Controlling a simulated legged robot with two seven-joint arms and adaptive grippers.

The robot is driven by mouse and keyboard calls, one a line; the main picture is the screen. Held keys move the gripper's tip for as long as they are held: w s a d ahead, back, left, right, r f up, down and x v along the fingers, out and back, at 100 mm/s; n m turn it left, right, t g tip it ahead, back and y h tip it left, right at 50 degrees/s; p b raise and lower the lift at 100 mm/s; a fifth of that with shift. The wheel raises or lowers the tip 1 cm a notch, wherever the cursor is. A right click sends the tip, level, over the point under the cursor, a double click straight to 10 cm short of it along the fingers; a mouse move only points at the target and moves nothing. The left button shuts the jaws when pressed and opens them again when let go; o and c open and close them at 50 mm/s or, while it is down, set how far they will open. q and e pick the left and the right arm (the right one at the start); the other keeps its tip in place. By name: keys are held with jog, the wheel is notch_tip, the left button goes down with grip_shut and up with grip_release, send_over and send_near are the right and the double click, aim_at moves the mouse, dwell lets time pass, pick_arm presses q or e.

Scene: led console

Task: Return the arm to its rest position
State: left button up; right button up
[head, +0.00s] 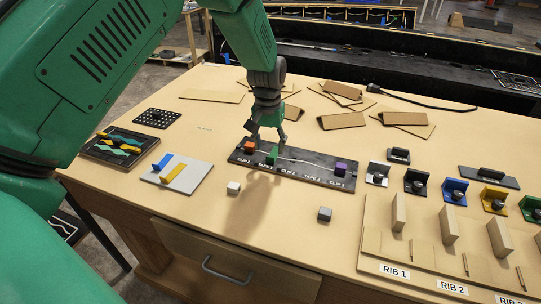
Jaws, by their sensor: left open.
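My left arm comes in from the left, and its left gripper (264,140) points down over the black clip board (313,176). The jaws are open, above the left half of the board. An orange clip (249,147), a green clip (271,156) and a purple clip (341,168) stand on the board, with a white cable (307,160) running along it. The fingers are close to the orange and green clips; I cannot tell whether they touch. My right gripper is out of view.
Coloured brackets (454,190) and upright ribs (447,226) fill the right side. Cardboard pieces (342,121) lie behind. A grey plate (176,174) with blue and yellow bars lies left.

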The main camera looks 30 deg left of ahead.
pick_arm(q)
notch_tip(320, 180, up, 7)
dwell(0.3)
jog(key=shift+s, duration=0.15)
